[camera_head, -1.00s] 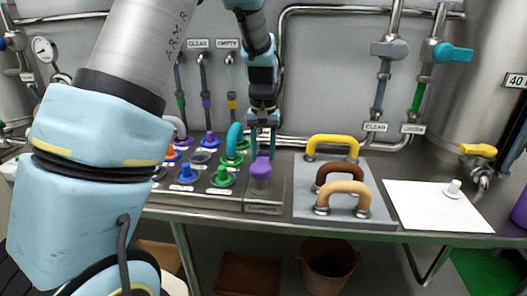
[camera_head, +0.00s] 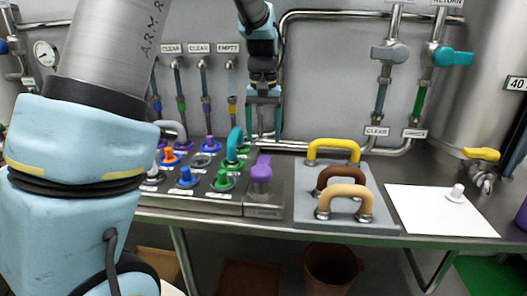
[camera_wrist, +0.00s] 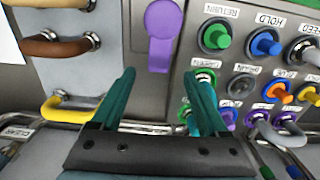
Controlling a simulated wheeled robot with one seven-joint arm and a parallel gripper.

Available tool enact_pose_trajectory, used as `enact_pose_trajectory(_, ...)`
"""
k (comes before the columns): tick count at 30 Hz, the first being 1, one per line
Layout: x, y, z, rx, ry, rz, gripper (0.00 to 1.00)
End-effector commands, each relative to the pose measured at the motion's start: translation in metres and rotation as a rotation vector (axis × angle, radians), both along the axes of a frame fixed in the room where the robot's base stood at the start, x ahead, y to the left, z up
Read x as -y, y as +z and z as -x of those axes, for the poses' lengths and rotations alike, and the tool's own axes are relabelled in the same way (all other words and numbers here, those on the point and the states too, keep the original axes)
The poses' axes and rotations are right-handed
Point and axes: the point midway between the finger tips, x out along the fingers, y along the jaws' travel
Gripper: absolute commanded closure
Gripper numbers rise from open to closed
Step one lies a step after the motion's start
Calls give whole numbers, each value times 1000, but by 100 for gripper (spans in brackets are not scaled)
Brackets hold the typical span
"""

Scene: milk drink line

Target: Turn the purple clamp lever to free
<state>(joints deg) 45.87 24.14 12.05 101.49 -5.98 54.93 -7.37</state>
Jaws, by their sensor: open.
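The purple clamp lever (camera_head: 261,173) sits on a grey plate at the right end of the button panel. In the wrist view the lever (camera_wrist: 163,22) shows a round head, with its flat handle pointing down the picture toward the back wall. My gripper (camera_head: 264,136) is above and behind the lever, apart from it. In the wrist view my gripper (camera_wrist: 162,74) has its two teal fingers wide apart, one each side of the handle's line, with nothing between them.
Several coloured knobs, including a green one (camera_head: 222,179), and a teal curved handle (camera_head: 235,144) stand close left of the lever. A board with yellow (camera_head: 333,146), brown and tan handles lies to the right. Pipes (camera_head: 296,60) line the wall behind. A white sheet (camera_head: 430,212) lies farther right.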

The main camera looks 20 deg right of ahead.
Motion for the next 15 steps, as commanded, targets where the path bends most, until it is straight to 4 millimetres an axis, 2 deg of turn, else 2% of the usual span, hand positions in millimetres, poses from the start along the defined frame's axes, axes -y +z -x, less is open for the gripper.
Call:
enact_pose_trajectory(6,0,30,0,1,0,2,22)
enact_pose_trajectory(15,0,39,0,0,0,0,22)
